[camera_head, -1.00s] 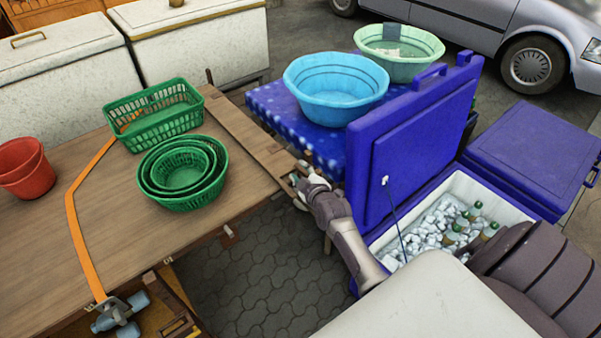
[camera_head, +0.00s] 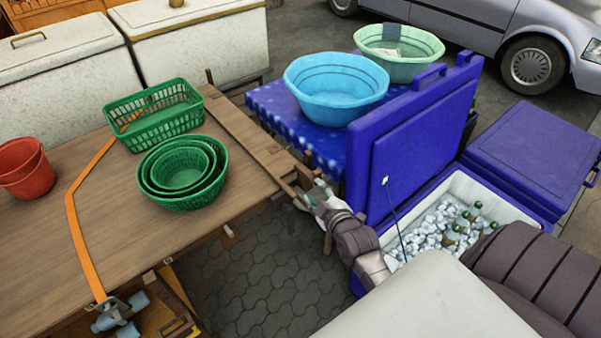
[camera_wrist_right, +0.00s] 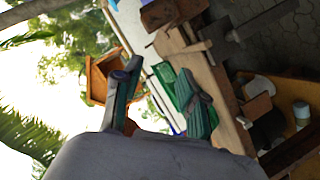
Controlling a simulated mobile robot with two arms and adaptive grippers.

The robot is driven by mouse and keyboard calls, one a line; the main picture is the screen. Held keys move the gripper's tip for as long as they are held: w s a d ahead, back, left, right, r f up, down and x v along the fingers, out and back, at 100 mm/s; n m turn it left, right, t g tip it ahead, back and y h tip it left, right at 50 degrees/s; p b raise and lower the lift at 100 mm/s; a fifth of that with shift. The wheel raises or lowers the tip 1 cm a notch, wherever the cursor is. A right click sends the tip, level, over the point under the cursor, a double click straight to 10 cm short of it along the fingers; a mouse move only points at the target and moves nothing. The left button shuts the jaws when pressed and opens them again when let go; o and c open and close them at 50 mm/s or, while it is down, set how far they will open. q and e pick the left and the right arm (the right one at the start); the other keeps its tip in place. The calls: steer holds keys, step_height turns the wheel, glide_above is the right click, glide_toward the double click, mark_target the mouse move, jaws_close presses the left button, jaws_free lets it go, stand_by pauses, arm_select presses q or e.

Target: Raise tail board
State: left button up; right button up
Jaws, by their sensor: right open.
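A narrow brown board (camera_head: 240,128), which looks like the tail board, runs along the right edge of the wooden cart bed (camera_head: 110,215). It lies close to the level of the bed; its exact tilt is hard to tell. My right gripper (camera_head: 310,193) is at the board's near right end, beside a small wooden piece there. In the right wrist view the two fingers of my right gripper (camera_wrist_right: 160,95) are spread apart, with brown wood beyond them and nothing clearly held. Contact with the board cannot be told. My left gripper is not in view.
Green baskets (camera_head: 180,175) and red buckets (camera_head: 25,170) stand on the bed, crossed by an orange strap (camera_head: 75,215). A blue basin (camera_head: 335,88) stands on a blue table behind my gripper. An open blue cooler (camera_head: 415,150) is close to my right arm. Paving shows below.

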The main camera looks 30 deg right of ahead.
steer(key=shift+s+r, duration=0.1)
steer(key=shift+s, duration=0.2)
